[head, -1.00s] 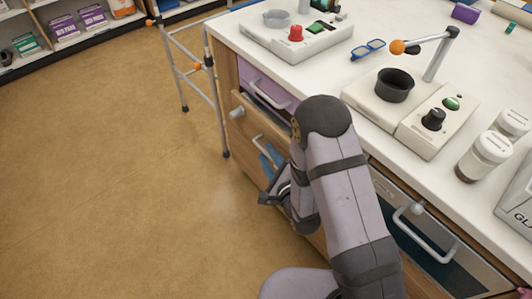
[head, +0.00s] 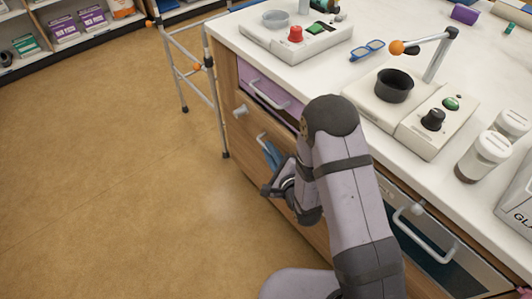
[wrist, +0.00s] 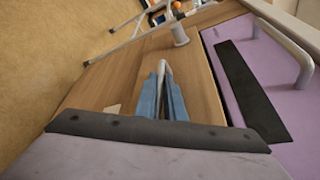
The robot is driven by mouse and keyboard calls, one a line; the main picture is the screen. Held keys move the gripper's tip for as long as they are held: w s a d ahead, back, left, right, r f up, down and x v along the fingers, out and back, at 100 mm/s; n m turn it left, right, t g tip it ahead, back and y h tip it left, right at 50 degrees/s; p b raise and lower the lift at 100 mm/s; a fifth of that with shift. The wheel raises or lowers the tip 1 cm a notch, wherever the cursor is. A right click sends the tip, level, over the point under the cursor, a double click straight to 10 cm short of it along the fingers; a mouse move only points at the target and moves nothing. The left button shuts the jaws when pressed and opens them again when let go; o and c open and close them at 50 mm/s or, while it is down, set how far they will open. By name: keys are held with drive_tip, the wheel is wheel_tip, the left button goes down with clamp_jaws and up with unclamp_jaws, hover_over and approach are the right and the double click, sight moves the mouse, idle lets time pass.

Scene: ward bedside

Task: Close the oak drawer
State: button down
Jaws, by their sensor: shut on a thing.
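The oak drawer (head: 246,127) is in the wooden cabinet under the white counter, below a purple drawer. Its front looks close to flush with the cabinet; I cannot tell whether a thin gap is left. The wrist view shows the oak front (wrist: 125,80) with a pale round knob (wrist: 180,35) on it. My gripper (head: 271,154), with blue fingers, is shut on the drawer's metal handle (head: 261,138). In the wrist view my gripper (wrist: 165,100) hides most of the handle (wrist: 164,67). My arm hides the right part of the drawer front.
The purple drawer (head: 259,78) with a bar handle is just above. A walking frame (head: 205,80) stands on the floor at the cabinet's far end. A dark-fronted unit with a bar handle (head: 425,238) is at the right. The floor (head: 110,190) at left is clear.

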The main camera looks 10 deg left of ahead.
drive_tip(key=shift+w+d, duration=0.9)
drive_tip(key=shift+d, duration=0.05)
drive_tip(key=c, duration=1.8)
unclamp_jaws()
drive_tip(key=shift+w+d, duration=0.1)
drive_tip(key=shift+c, duration=0.2)
drive_tip(key=shift+r, duration=0.1)
drive_tip(key=v, duration=0.7)
drive_tip(key=shift+s, duration=0.25)
